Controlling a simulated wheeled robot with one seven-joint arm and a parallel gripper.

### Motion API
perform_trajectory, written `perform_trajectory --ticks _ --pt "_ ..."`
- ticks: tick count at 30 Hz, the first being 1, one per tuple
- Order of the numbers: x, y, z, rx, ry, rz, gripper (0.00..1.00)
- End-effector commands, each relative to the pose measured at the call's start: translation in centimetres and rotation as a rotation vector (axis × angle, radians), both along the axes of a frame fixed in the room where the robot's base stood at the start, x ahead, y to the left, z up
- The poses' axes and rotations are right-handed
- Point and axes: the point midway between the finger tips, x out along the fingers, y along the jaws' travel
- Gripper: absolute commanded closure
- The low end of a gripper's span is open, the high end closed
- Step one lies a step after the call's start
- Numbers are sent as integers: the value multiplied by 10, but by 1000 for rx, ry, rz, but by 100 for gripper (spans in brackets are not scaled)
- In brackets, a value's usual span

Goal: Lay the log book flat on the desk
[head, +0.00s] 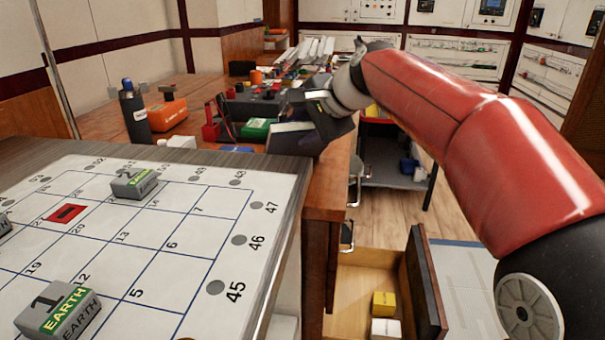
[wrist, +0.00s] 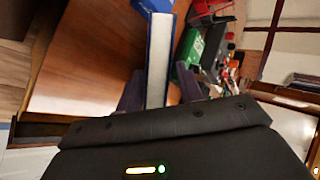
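The log book (wrist: 160,62) shows in the wrist view as a narrow pale block of pages with a blue cover edge, seen edge-on. It lies between the two fingers of my gripper (wrist: 160,91). The left finger is close against it, and a thin brown strip shows between the book and the right finger. In the head view my gripper (head: 308,122) is low over the right side of the wooden desk (head: 326,185). The book's pale edge (head: 291,128) shows beside it there, partly hidden. I cannot tell whether the book touches the desk.
A green box (head: 257,128), a red item (head: 210,131) and an orange case (head: 167,114) with a dark bottle (head: 134,114) crowd the desk to the left. Below the desk, a drawer (head: 365,290) is open with small blocks inside.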

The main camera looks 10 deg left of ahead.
Motion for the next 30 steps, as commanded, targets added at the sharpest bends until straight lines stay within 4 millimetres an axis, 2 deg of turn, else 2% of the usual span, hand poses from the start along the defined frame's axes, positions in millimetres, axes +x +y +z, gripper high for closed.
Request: perform_trajectory --ticks 1,15,27,30 --pt "-3 -5 8 1 -3 -2 64" --pt "-27 -39 42 0 -3 -1 64" --pt "-29 -42 45 0 -1 -1 64" --pt "-31 -44 57 1 -2 0 64"
